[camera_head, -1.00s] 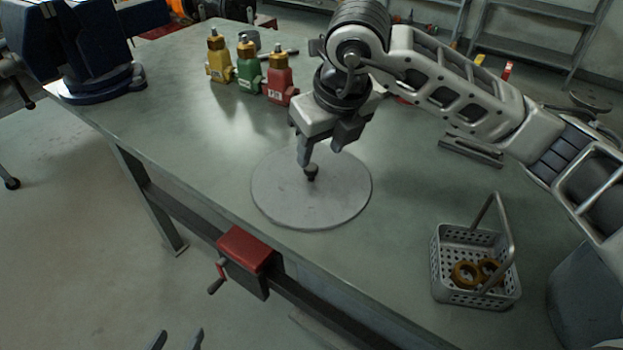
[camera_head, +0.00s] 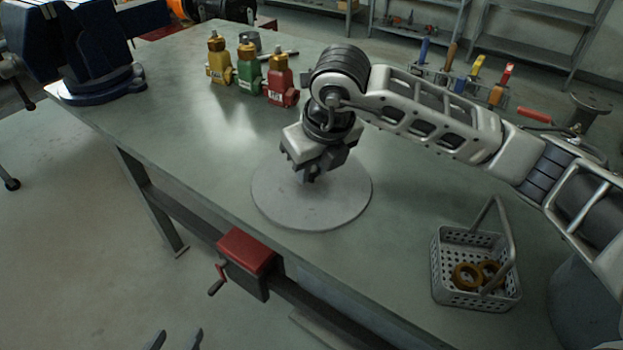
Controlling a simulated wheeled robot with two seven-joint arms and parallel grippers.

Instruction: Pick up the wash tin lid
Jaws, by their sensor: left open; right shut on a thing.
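The wash tin lid (camera_head: 300,209) is a flat grey disc with a small dark knob at its middle. It appears to lie on the workbench near the front edge. My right gripper (camera_head: 310,176) is over the lid's middle, pointing down, and is shut on the knob, which it mostly hides. I cannot tell any gap between lid and bench. My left gripper (camera_head: 176,340) shows only as two dark fingertips at the bottom edge, apart and empty, well away from the lid.
A grey perforated basket (camera_head: 447,290) with brass rings stands right of the lid. Yellow, green and red valves (camera_head: 281,84) stand behind it. A blue vise (camera_head: 105,85) is at far left. A red-topped clamp (camera_head: 246,250) juts from the front edge. The bench left of the lid is clear.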

